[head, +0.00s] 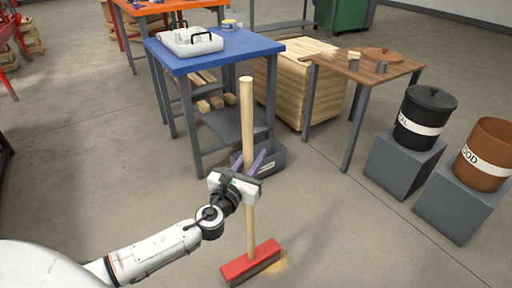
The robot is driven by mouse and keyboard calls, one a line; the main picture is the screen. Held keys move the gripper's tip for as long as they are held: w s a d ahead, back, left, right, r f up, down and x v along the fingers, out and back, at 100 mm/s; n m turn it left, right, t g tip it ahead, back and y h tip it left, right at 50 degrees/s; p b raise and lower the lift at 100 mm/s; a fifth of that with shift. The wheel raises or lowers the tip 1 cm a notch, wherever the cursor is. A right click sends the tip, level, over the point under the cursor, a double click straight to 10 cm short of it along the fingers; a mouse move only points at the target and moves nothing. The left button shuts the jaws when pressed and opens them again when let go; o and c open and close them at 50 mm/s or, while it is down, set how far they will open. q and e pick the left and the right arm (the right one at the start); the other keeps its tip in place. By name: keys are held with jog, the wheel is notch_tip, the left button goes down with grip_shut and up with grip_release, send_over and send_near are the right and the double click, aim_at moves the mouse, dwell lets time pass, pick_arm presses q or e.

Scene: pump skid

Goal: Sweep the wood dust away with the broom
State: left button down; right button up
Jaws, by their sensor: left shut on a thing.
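A broom with a pale wooden handle (246,110) and a red head (250,262) stands nearly upright in the head view. My left gripper (250,165) is shut on the handle at its lower middle part. The broom head is at the floor, its dark bristles facing down. A small patch of tan wood dust (279,266) lies on the floor against the right end of the broom head. Part of the dust may be hidden behind the head. My right gripper is not in view.
A blue-topped table (225,53) stands behind the broom, with a grey bin (270,163) at its foot. A brown table (345,66) stands to the right. A black bin (423,120) and brown bin (485,155) stand on grey blocks at right. The floor between is clear.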

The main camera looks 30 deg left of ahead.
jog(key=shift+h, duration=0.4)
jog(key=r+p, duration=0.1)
jog(key=p, duration=0.1)
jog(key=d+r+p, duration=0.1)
jog(key=p, duration=0.1)
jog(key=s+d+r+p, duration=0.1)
jog(key=p, duration=0.1)
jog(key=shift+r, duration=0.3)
